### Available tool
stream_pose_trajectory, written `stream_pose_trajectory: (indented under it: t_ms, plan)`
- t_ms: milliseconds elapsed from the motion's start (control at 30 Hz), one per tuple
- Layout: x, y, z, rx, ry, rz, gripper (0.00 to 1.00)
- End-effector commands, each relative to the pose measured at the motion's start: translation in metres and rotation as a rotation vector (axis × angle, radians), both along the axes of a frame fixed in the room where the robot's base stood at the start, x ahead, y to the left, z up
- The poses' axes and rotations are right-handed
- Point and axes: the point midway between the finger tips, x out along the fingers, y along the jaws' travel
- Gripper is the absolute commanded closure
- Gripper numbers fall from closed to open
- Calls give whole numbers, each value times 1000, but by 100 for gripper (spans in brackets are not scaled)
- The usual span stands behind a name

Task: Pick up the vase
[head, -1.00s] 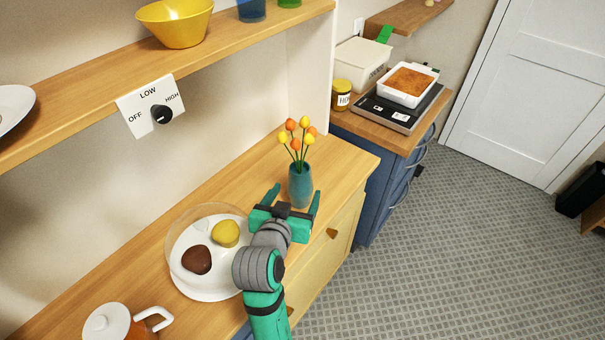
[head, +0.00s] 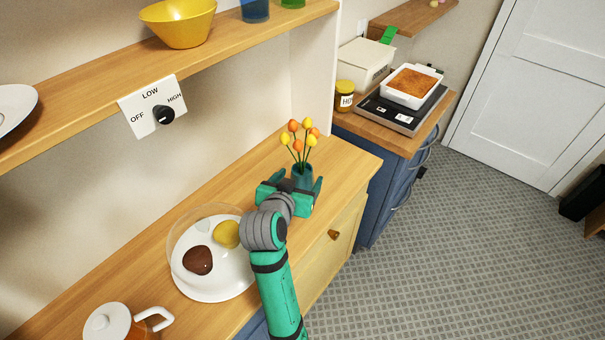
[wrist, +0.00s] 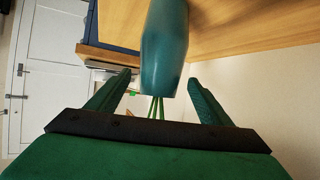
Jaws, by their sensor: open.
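A teal vase (head: 303,172) with orange and yellow flowers stands upright near the right end of the wooden counter. My gripper (head: 296,186) is open at the vase in the head view and covers its lower part. In the wrist view the vase (wrist: 164,45) lies between and a little beyond the two fingers of my gripper (wrist: 158,92). A gap shows on both sides, the left finger being nearer than the right one to neither side clearly. Green stems show below the vase's rim in that view.
A white plate (head: 215,285) with a brown and a yellow item under a clear cover sits left of my gripper. A teapot (head: 117,322) stands at front left. A shelf (head: 95,103) overhangs the counter (head: 345,157). A honey jar (head: 345,95) stands beyond.

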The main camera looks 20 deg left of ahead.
Motion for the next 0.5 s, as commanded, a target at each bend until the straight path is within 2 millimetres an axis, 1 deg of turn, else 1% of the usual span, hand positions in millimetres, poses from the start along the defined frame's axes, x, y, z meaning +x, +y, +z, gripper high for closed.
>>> stream_pose_trajectory:
  t_ms: [33,100,200,333,500]
  plan:
    - [7,-1,-5,-1,2,-3,27]
    - [16,1,-9,-1,2,-1,27]
    - [24,5,-14,-1,2,6,27]
    - [27,9,-16,-1,2,12,27]
    - [28,5,-16,-1,1,6,27]
